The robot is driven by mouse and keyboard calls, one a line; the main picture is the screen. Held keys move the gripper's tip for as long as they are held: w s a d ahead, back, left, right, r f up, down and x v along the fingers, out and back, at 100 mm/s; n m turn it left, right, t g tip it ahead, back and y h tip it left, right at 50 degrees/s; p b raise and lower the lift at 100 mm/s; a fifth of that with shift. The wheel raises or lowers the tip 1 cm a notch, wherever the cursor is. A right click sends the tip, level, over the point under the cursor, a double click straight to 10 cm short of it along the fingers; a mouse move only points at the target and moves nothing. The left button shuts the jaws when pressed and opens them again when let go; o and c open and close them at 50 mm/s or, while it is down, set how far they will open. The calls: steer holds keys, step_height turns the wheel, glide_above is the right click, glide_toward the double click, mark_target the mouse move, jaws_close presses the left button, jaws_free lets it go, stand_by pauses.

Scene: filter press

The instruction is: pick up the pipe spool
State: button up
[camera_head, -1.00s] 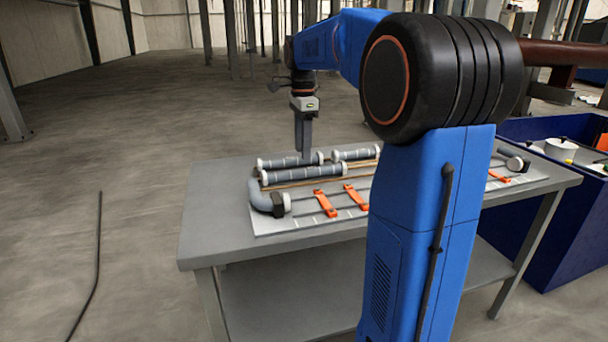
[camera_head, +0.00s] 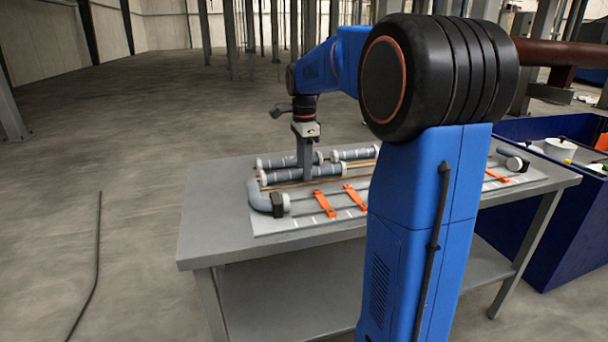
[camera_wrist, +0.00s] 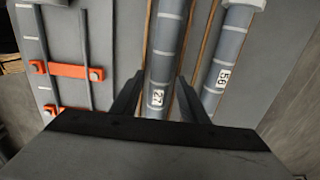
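Grey pipe spools with pale end flanges lie side by side on the table. The front spool (camera_head: 332,171), marked 27 in the wrist view (camera_wrist: 165,50), lies below my gripper (camera_head: 307,175). A third spool (camera_head: 355,154) lies at the back right. In the wrist view, my gripper's fingers (camera_wrist: 160,78) are apart, one on each side of spool 27. Whether they touch it is hard to tell.
A pale board (camera_head: 275,226) on the grey table (camera_head: 215,215) carries orange clamps (camera_head: 325,203) and thin rods. A curved grey pipe (camera_head: 257,197) lies at the board's left end. A blue bin (camera_head: 545,240) stands right of the table. The table's left end is clear.

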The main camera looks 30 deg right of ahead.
jaws_close()
